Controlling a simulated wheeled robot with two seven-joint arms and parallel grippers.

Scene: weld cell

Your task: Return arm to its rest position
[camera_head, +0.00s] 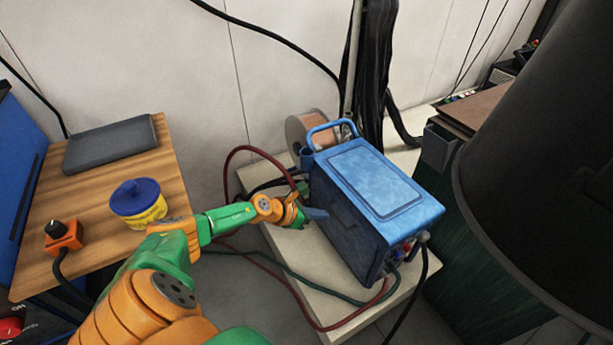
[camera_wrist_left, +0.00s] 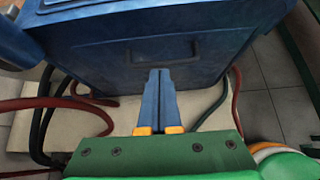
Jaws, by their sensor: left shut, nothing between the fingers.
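My left arm, green and orange, reaches in from the lower left in the head view. My left gripper (camera_head: 317,214) is at the near side of the blue welding machine (camera_head: 385,190). In the left wrist view the gripper's two blue fingers (camera_wrist_left: 158,98) are pressed together with nothing between them. They point at the dark handle on the blue machine's side (camera_wrist_left: 100,55). I cannot tell whether the fingertips touch the panel. My right gripper is not in view.
A wooden table (camera_head: 95,210) at the left holds a grey laptop-like slab (camera_head: 110,143), a yellow tub with a blue lid (camera_head: 138,203) and an orange knob box (camera_head: 62,237). Red and green hoses (camera_head: 300,290) loop around the pale platform. A large dark cylinder (camera_head: 550,150) fills the right.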

